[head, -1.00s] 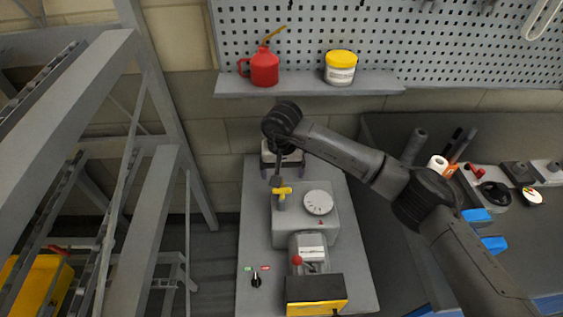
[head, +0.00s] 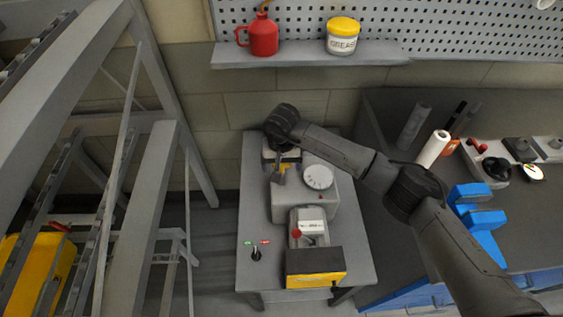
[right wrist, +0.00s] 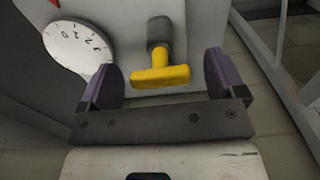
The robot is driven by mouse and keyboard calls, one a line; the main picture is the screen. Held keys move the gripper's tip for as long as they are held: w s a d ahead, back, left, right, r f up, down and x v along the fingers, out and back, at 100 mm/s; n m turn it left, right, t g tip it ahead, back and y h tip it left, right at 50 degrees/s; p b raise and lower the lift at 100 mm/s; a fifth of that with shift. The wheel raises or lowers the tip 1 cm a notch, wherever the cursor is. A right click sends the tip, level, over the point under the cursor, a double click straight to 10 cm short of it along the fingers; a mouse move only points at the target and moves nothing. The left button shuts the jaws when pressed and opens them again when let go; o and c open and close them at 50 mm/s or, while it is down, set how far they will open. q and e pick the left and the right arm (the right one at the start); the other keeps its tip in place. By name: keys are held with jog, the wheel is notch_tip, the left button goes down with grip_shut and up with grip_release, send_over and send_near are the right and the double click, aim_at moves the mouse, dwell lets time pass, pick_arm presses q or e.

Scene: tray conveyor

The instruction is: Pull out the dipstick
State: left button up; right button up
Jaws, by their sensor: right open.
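The dipstick shows as a yellow T-shaped handle (right wrist: 160,76) on top of a grey tube (right wrist: 159,32) in the right wrist view. In the head view the handle (head: 288,166) is small and partly hidden by my arm, beside the white dial of the grey machine. My right gripper (right wrist: 164,72) is open, with its two purple fingers on either side of the handle in the picture. A gap shows between the handle and each finger. In the head view my right gripper (head: 281,152) is over the handle, its fingers hard to make out. My left gripper is not in view.
The grey machine (head: 333,207) stands on a grey bench (head: 258,205), with a white dial (head: 318,177) and a red knob (head: 296,234) nearby. A shelf (head: 300,54) holds a red oil can (head: 263,37) and a grease tub (head: 342,37). Grey frame posts (head: 150,200) stand left.

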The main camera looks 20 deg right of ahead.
jog(key=shift+c, duration=0.2)
jog(key=c, duration=1)
jog(key=shift+r, duration=0.5)
jog(key=shift+r+p, duration=0.35)
jog(key=shift+p, duration=0.1)
jog(key=shift+r, duration=0.25)
jog(key=shift+r, duration=0.1)
jog(key=shift+r+p, duration=0.7)
jog(key=shift+r, duration=0.4)
jog(key=shift+r+p, duration=0.35)
jog(key=shift+r, duration=0.2)
